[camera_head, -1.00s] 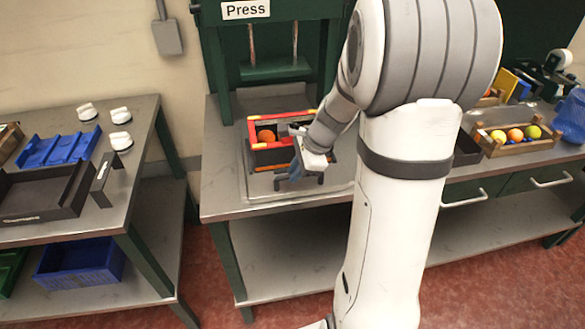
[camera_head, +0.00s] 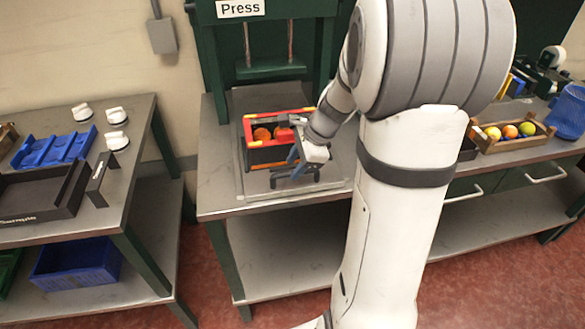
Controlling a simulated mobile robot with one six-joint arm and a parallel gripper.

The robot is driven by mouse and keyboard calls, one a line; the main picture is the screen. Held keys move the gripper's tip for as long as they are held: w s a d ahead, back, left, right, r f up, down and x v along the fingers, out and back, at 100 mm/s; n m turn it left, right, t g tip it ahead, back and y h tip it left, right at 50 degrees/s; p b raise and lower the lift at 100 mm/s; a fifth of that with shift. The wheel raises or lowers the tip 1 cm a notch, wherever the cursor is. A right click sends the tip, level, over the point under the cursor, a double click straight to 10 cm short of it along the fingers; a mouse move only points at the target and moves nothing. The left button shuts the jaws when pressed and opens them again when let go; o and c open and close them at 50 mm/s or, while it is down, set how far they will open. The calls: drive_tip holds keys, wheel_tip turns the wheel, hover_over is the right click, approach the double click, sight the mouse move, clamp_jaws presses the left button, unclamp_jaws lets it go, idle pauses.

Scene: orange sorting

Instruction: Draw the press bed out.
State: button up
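The press (camera_head: 272,71) is a dark green frame with a "Press" sign, standing on a metal table. In front of it the press bed (camera_head: 240,183) is a flat grey plate on the table top. A black box with a red and orange-yellow rim (camera_head: 247,130) stands on the bed and holds an orange (camera_head: 262,134).
A left table (camera_head: 143,133) holds a blue tray (camera_head: 54,147), a black tray (camera_head: 40,192) and white knobs (camera_head: 116,140). A wooden crate of fruit (camera_head: 513,142) and a blue basket (camera_head: 569,113) stand at the right. Red floor is clear in front.

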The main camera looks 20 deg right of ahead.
drive_tip(key=v, duration=0.5)
drive_tip(key=shift+r, duration=0.15)
